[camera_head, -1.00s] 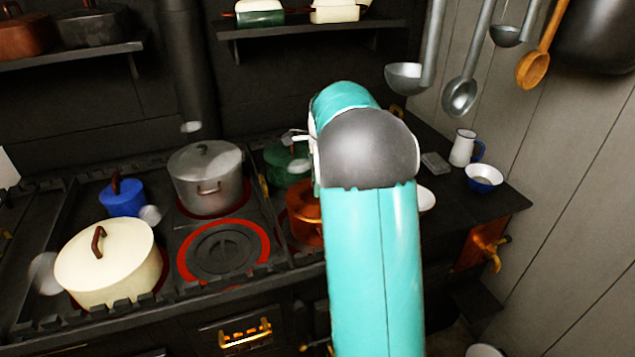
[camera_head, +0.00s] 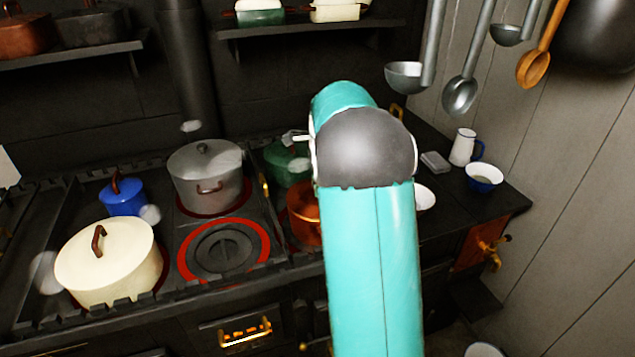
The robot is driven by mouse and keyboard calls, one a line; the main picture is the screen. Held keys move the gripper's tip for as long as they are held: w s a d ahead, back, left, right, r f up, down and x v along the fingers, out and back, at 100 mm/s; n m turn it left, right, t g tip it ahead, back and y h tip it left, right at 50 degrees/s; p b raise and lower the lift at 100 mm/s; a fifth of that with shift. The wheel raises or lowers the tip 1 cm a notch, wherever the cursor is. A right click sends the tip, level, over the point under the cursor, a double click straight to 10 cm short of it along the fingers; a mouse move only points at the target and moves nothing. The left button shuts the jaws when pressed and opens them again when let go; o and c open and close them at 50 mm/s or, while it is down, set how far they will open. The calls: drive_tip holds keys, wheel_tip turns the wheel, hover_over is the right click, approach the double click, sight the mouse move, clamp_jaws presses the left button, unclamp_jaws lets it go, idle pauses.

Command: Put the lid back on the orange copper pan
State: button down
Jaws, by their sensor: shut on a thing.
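The orange copper pan (camera_head: 303,215) stands on the right part of the stove, and my arm (camera_head: 370,260) covers its right side. Only its left side shows, so I cannot tell how its top stands. I cannot make out its lid anywhere; anything behind my arm is hidden. My gripper's fingers are not visible, as the arm blocks the view. A small grey and white part (camera_head: 295,137) juts out left of my arm, above the green pot; I cannot tell what part of the arm it is.
A green pot (camera_head: 285,165) stands behind the pan. A grey pot (camera_head: 207,178), blue pot (camera_head: 124,198) and cream pot (camera_head: 110,262) stand to the left. The front burner (camera_head: 223,250) is bare. A jug (camera_head: 462,147) and bowl (camera_head: 484,177) stand right. Ladles (camera_head: 461,95) hang above.

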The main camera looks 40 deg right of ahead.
drive_tip(key=c, duration=0.6)
unclamp_jaws()
drive_tip(key=shift+o, duration=0.2)
drive_tip(key=shift+r, duration=3.5)
clamp_jaws()
drive_tip(key=shift+f, duration=0.85)
